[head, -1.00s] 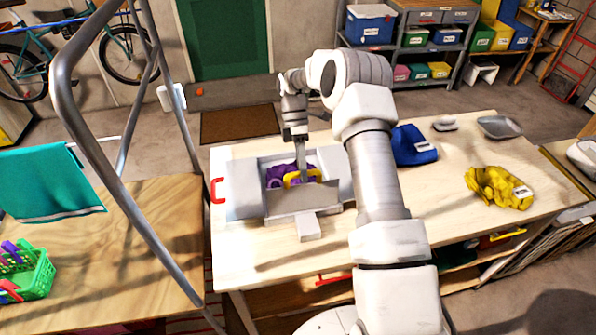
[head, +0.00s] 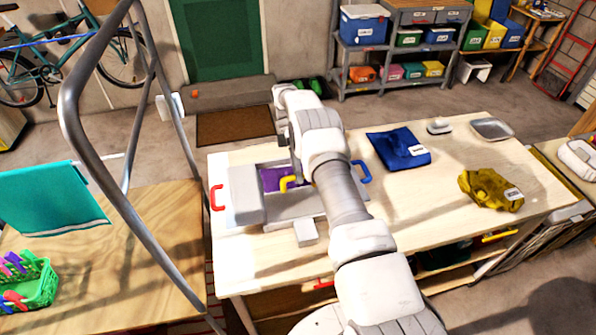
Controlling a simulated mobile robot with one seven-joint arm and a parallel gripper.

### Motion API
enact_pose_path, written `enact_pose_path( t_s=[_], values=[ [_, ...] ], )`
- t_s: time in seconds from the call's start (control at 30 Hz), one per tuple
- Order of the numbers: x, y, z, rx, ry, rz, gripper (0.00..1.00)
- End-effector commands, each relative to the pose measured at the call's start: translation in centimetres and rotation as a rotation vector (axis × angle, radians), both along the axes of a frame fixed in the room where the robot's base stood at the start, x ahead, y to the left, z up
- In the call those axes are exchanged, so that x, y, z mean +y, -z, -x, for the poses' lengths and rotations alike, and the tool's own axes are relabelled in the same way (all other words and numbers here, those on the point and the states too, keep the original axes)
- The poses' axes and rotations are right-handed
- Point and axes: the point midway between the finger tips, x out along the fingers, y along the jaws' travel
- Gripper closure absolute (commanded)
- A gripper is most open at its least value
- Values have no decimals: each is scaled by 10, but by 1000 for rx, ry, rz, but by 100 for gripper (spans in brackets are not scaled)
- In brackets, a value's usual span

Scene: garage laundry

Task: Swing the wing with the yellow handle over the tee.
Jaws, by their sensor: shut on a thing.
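The purple tee (head: 270,180) lies in the middle of the grey folding board on the table, partly hidden by my arm. The yellow handle (head: 286,184) shows at the tee's front right, beside my forearm. The grey front wing (head: 285,207) carrying it looks tilted, its exact angle unclear. My gripper (head: 297,176) is at the yellow handle and shut on it, its fingertips mostly hidden behind my forearm. The left wing (head: 245,195) has a red handle (head: 217,197). A blue handle (head: 362,171) shows on the right side.
A blue folded cloth (head: 398,150) and a yellow cloth (head: 490,189) lie on the table (head: 400,240) to the right. A grey tray (head: 492,129) sits at the back. A metal frame (head: 75,110) stands at the left. The table's front right is clear.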

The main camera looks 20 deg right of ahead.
Motion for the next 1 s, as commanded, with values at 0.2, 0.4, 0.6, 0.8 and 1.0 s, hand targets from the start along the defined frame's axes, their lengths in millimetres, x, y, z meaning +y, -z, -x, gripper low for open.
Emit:
enact_pose_path(
  t_s=[0.2, 0.4, 0.6, 0.8, 1.0],
  values=[
    [1, 7, 1, 24, 0, -2, 100],
    [1, 8, 0, 30, -1, -3, 100],
    [1, 8, 0, 32, 0, -4, 100],
    [1, 9, 1, 32, 0, -4, 75],
    [1, 6, 0, 29, 0, -4, 65]
  ],
)
